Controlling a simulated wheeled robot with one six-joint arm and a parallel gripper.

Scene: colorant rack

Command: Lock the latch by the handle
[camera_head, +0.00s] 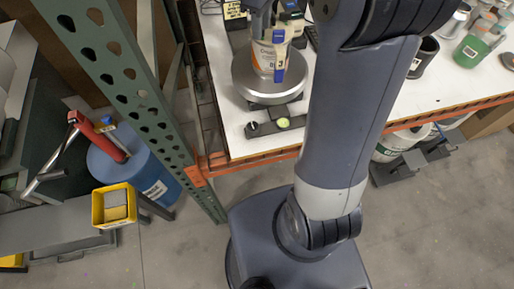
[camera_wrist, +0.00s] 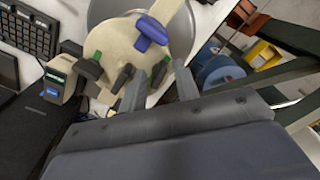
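In the wrist view, a bright blue handle (camera_wrist: 150,31) sits on a cream-coloured body (camera_wrist: 125,45) over a round silver plate. Green-tipped dark pieces (camera_wrist: 92,66) stick out from the cream body's near side. My gripper (camera_wrist: 160,80) has two grey fingers, spread apart with nothing clearly between them. They point towards the near side of the cream body, below the blue handle; contact cannot be told. In the head view, a labelled white can (camera_head: 268,62) with a blue upright strip (camera_head: 280,58) stands on a round silver plate (camera_head: 257,86).
The white table (camera_head: 225,52) has an orange front edge. A green perforated post (camera_head: 140,95) stands left of it. A blue drum (camera_head: 135,165) and yellow bin (camera_head: 114,205) are at lower left. A keyboard (camera_wrist: 30,36) lies at left in the wrist view.

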